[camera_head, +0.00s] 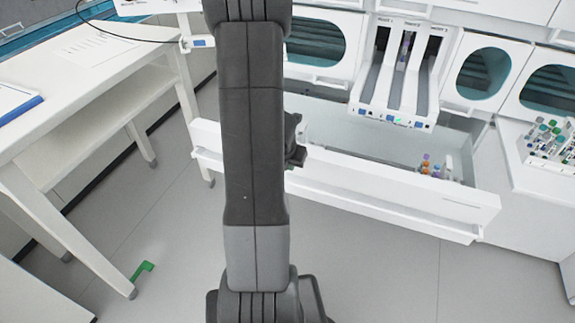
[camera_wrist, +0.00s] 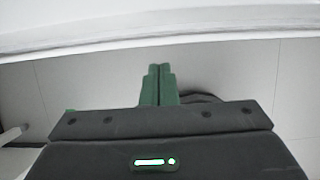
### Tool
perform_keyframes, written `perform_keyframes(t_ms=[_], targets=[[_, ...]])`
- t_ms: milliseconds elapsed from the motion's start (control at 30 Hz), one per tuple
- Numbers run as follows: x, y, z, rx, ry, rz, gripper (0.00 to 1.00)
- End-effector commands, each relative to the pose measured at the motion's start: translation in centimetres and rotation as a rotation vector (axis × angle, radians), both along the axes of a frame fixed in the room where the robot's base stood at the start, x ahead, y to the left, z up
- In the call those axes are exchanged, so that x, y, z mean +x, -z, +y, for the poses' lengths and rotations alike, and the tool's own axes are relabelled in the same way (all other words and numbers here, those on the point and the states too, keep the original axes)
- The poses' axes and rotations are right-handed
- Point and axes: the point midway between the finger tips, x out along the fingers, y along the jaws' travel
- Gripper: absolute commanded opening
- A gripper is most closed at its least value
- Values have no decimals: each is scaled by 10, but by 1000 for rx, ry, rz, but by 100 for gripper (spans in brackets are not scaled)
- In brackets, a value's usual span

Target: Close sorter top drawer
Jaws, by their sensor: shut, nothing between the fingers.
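The sorter's white top drawer (camera_head: 390,197) stands pulled well out below the machine in the head view, with its inside showing. Several capped tubes (camera_head: 434,168) stand in its right part. My arm crosses in front of the drawer's left part and hides some of it. In the wrist view, my gripper (camera_wrist: 158,70) has its green fingers together and empty. A broad white edge (camera_wrist: 160,42), likely the drawer's, runs across the top of that view just beyond the fingertips. I cannot tell whether they touch it.
The sorter's slotted unit (camera_head: 398,75) sits above the open drawer. A rack of tubes (camera_head: 548,137) stands on a white surface at the right. A white table (camera_head: 95,65) is on the left. A green object (camera_head: 142,270) lies on the floor, which is otherwise mostly clear before the drawer.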

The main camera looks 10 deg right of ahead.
Motion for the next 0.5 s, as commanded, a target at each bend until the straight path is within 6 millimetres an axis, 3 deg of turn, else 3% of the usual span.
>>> perform_keyframes(t_ms=[33,133,200,500], targets=[[3,14,-2,-1,0,0,0],[8,29,-5,0,2,0,0],[17,17,-11,0,2,0,0],[39,19,-24,0,1,0,0]])
